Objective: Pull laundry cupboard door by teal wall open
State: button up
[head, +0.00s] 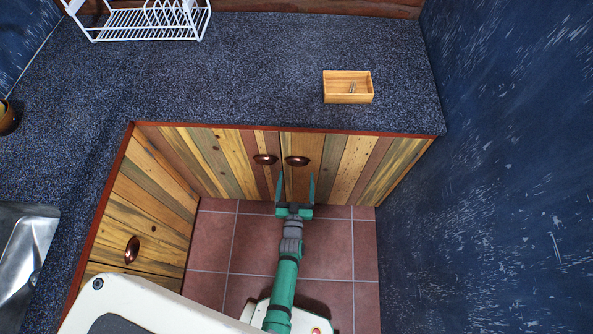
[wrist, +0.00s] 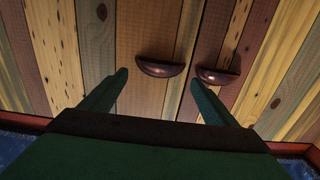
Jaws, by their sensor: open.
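The cupboard has two shut plank doors under the counter. The right door (head: 350,165), on the side of the blue wall (head: 510,170), has a dark copper cup handle (head: 297,161) near its inner edge. The left door (head: 205,160) has a matching handle (head: 265,159). My gripper (head: 296,177) is open and empty, pointing at the right door just below its handle in the head view. The wrist view appears upside down; there the right door's handle (wrist: 161,67) lies between my fingertips (wrist: 159,78), and the other handle (wrist: 217,77) is outside them. Contact cannot be told.
The dark speckled counter (head: 250,70) with a red edge overhangs the doors. On it are a wooden box (head: 347,88) and a white dish rack (head: 140,25). A side cabinet (head: 145,215) stands at left. Tiled floor (head: 335,240) is clear around my arm.

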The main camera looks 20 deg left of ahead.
aim_at(297, 165)
jog(key=shift+x, duration=1.8)
jog(key=shift+c, duration=0.7)
jog(key=c, duration=1.1)
jog(key=shift+s, duration=0.15)
